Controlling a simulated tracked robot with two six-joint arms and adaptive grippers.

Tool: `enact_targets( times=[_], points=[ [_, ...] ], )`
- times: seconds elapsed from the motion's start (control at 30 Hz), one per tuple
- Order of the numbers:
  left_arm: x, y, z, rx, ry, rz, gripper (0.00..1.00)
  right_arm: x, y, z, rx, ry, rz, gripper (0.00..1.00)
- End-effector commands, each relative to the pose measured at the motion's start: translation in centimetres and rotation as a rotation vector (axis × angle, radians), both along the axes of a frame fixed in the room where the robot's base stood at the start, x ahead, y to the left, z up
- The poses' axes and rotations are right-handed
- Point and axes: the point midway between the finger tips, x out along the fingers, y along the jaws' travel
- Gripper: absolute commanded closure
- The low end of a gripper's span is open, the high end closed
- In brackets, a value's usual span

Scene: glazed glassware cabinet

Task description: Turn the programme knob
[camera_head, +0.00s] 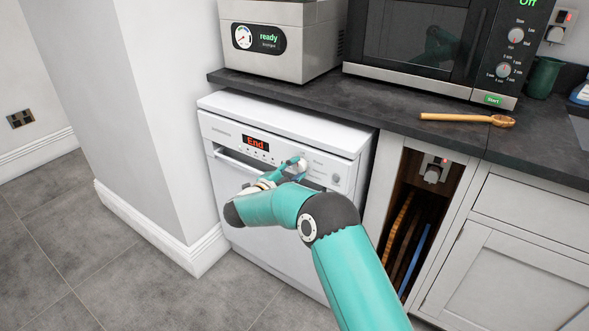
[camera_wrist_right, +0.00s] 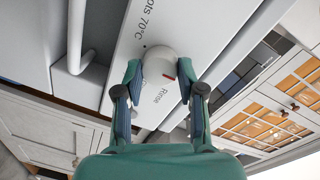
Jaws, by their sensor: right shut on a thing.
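The white dishwasher (camera_head: 236,110) stands under the worktop, and its red display (camera_head: 256,143) reads "End". My right gripper (camera_head: 297,166) is at the control panel. In the right wrist view its two fingers (camera_wrist_right: 158,80) are shut on the round white programme knob (camera_wrist_right: 157,62), one on each side. In the head view my gripper partly covers the knob. My left gripper is not in view.
The door handle bar (camera_head: 236,163) runs along below the panel. A second round control (camera_head: 336,179) is right of the gripper. On the worktop (camera_head: 400,108) stand a silver appliance (camera_head: 275,62) and a microwave (camera_head: 410,38), with a wooden spoon (camera_head: 465,118) lying in front.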

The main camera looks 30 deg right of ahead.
Motion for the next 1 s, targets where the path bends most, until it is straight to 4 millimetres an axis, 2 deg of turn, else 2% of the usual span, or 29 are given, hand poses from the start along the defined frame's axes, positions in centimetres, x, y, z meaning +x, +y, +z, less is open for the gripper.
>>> enact_targets(
  times=[0.3, 0.33, 0.47, 0.5, 0.83, 1.0],
  points=[
    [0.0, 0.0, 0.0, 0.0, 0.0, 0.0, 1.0, 0.0, 0.2, -0.5, 0.004, 0.012, 0.005, 0.96],
    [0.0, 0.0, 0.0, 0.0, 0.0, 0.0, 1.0, 0.0, 0.2, -0.5, 0.005, 0.012, 0.005, 0.6],
    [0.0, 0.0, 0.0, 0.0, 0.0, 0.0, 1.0, 0.0, 0.1, -0.5, 0.004, 0.01, 0.004, 0.38],
    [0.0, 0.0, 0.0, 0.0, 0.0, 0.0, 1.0, 0.0, 0.1, -0.4, 0.003, 0.01, 0.004, 0.36],
    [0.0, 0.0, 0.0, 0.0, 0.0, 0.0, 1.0, -0.1, 0.2, -0.2, 0.001, 0.005, 0.001, 0.36],
    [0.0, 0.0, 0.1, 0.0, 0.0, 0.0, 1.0, -0.6, 1.7, -0.1, 0.002, 0.006, 0.005, 0.36]
  ],
)
